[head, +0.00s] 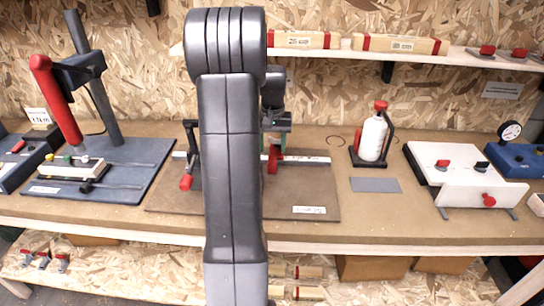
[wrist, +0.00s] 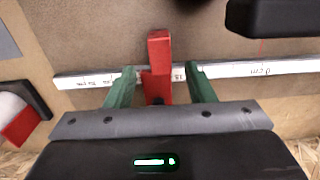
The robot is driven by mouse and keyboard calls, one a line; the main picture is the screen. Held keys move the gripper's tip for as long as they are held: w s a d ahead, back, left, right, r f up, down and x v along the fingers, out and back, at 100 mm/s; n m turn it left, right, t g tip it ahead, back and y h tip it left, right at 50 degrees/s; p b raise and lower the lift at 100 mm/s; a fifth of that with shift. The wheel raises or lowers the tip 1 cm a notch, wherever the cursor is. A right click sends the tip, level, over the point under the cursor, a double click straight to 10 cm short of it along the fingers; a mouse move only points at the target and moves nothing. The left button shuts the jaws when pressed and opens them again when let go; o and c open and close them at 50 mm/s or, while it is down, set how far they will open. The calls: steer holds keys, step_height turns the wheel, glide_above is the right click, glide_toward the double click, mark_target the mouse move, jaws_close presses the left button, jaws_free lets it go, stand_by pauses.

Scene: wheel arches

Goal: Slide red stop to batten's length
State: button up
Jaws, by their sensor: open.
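The red stop (wrist: 159,52) sits on the pale marked rail (wrist: 235,70) in the wrist view. My gripper (wrist: 160,72) is open, its green fingers on either side of the stop with a gap on each side. In the head view the stop (head: 274,159) shows just right of my arm, on the rail (head: 308,160) over a brown board. My arm hides the rail's middle. Pale battens with red ends (head: 400,44) lie on the shelf. I cannot tell which batten is meant, and the rail's figures are too small to read surely.
A black clamp with a red handle (head: 187,181) stands at the rail's left. A white bottle (head: 372,138) in a black holder and a grey mat (head: 375,185) are to the right. A white fixture (head: 450,165) stands beyond. A blue-based press (head: 100,180) is at left.

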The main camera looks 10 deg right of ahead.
mark_target(273, 160)
step_height(273, 160, down, 5)
stand_by(0.3)
jaws_close()
